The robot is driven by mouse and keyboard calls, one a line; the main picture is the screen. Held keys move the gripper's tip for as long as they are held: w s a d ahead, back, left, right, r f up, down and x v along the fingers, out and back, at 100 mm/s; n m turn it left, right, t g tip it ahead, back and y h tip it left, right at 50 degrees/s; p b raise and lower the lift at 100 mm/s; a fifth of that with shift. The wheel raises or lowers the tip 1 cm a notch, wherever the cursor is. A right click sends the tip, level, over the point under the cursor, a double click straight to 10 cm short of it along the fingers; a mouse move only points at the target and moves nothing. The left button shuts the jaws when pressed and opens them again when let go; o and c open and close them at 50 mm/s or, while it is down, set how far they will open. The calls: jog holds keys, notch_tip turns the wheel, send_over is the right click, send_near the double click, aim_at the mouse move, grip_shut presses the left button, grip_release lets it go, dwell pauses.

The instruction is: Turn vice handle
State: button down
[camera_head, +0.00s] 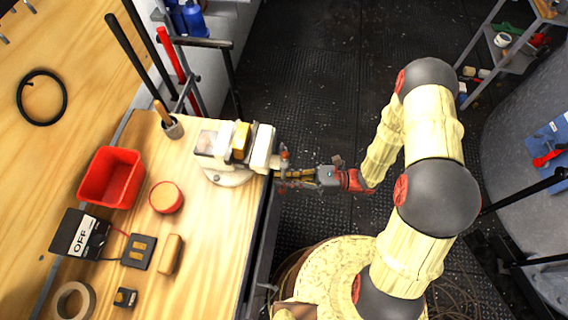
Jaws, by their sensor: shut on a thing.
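The vice (225,150) is white and grey and is fixed at the right edge of the wooden workbench, with a yellow block (241,142) between its jaws. Its handle (284,160) is a short bar at the vice's right end, out past the bench edge. My gripper (288,177) reaches in from the right and is shut on the handle. The fingers partly hide the handle, so its exact tilt is hard to tell.
On the bench (210,255) are a red bin (111,176), a round red container (166,197), a black box marked OFF (79,234) and a tape roll (73,300). Dark floor (310,70) is clear beyond my arm.

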jog(key=m+p, duration=0.1)
jog(key=s+r+m+p, duration=0.1)
jog(key=m, duration=0.1)
jog(key=s+r+m+p, duration=0.1)
jog(key=m, duration=0.1)
jog(key=shift+s+a+t+y+p, duration=0.15)
jog(key=shift+t+y+p, duration=0.15)
jog(key=shift+y+p, duration=0.1)
notch_tip(320, 180, up, 3)
jog(key=s+m+t+p, duration=0.2)
jog(key=m+p, duration=0.2)
jog(key=m, duration=0.3)
notch_tip(320, 180, up, 5)
jog(key=m+t+p, duration=0.3)
jog(key=m+p, duration=0.4)
jog(key=m, duration=0.5)
send_over(282, 174)
jog(key=s, duration=0.3)
jog(key=shift+a, duration=0.1)
jog(key=shift+m, duration=0.3)
jog(key=c, duration=2.1)
grip_release()
jog(key=shift+d, duration=0.3)
jog(key=shift+o, duration=0.9)
jog(key=shift+a, duration=0.1)
